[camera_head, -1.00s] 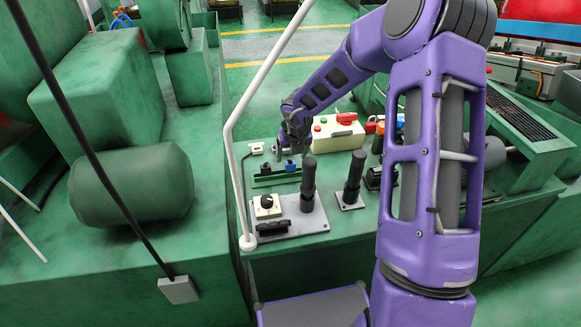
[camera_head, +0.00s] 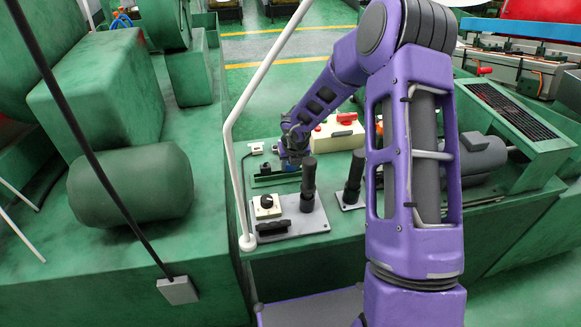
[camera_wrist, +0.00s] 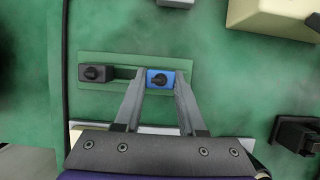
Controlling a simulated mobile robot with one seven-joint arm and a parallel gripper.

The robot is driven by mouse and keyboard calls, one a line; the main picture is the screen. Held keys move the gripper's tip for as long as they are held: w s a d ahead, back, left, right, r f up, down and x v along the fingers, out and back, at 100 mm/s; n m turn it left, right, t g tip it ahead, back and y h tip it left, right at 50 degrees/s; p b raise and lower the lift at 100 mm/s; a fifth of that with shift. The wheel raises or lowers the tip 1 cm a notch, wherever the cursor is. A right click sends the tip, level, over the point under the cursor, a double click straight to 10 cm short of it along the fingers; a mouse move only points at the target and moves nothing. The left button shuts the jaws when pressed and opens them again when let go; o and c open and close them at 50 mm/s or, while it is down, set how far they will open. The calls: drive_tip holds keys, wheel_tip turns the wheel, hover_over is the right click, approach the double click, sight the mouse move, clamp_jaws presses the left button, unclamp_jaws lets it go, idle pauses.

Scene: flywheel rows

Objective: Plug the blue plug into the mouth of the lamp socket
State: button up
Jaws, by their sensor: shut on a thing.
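The blue plug (camera_wrist: 160,78) sits in a green rack (camera_wrist: 98,59) in the wrist view, with a dark round part on its top. My gripper (camera_wrist: 159,73) has one finger on each side of the plug and is shut on it. In the head view my gripper (camera_head: 294,158) is low over the rack (camera_head: 266,183) on the green bench, and it mostly hides the plug. I cannot tell for sure which fitting on the bench is the lamp socket.
A black plug (camera_wrist: 97,73) sits in the rack to the left. A cream box (camera_head: 336,134) with coloured buttons stands behind. A plate with a black post (camera_head: 309,187) and a knob box (camera_head: 267,206) is in front. A white pole (camera_head: 230,165) rises at the left.

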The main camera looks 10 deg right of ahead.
clamp_jaws()
wheel_tip(320, 180, up, 17)
drive_tip(key=w+a+f, duration=0.9)
drive_tip(key=w, duration=0.4)
drive_tip(key=shift+f+p, duration=0.2)
drive_tip(key=shift+p, duration=0.1)
drive_tip(key=shift+d, duration=0.1)
